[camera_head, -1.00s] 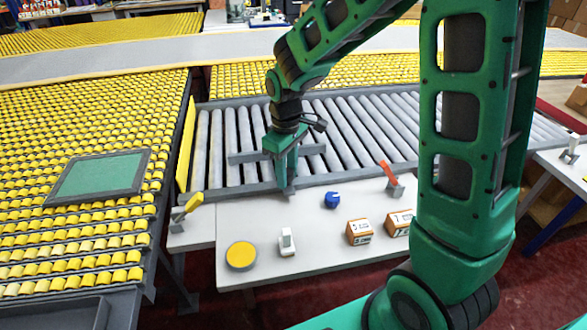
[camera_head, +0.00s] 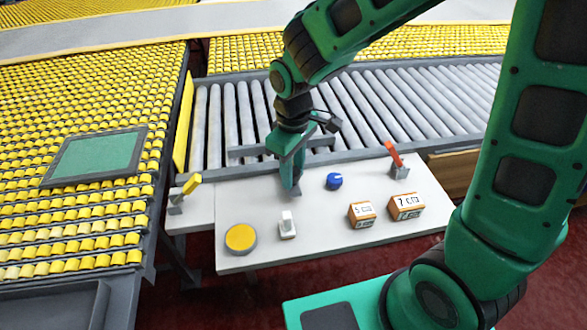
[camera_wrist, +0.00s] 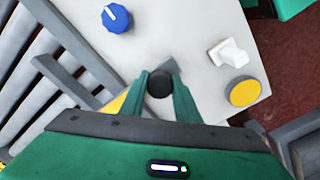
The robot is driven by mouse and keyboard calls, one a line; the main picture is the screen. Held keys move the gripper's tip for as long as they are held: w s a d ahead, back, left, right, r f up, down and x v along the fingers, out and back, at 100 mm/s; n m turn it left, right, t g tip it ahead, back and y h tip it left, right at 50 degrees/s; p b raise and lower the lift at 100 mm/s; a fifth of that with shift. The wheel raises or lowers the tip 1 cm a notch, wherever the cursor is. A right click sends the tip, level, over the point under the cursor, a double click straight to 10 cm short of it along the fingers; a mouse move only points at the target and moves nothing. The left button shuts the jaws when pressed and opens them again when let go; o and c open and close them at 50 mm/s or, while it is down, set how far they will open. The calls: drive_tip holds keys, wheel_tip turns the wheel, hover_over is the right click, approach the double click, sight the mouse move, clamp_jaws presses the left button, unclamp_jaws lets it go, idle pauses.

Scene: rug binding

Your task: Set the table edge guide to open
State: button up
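The table edge guide (camera_head: 246,152) is a grey bar lying across the rollers at the near end of the roller bed. In the wrist view, the grey guide bar (camera_wrist: 62,82) runs diagonally at left. A round dark knob (camera_wrist: 160,84), apparently the guide's handle, sits between my two green fingertips. My gripper (camera_head: 294,191) points down over the white table, with its fingers (camera_wrist: 160,92) close on both sides of the knob. It appears shut on it. My gripper hides the guide's middle and its link to the knob in the head view.
On the white table (camera_head: 300,258) are a blue knob (camera_head: 334,181), a white switch (camera_head: 287,225), a yellow button (camera_head: 240,239) and two orange-white blocks (camera_head: 361,214). A yellow lever (camera_head: 188,187) stands left, a red lever (camera_head: 395,155) right.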

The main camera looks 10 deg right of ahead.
drive_tip(key=o, duration=0.4)
drive_tip(key=shift+s, duration=0.3)
drive_tip(key=shift+w, duration=0.1)
drive_tip(key=shift+r, duration=0.1)
drive_tip(key=shift+r, duration=0.35)
wheel_tip(320, 180, up, 10)
drive_tip(key=shift+f, duration=0.1)
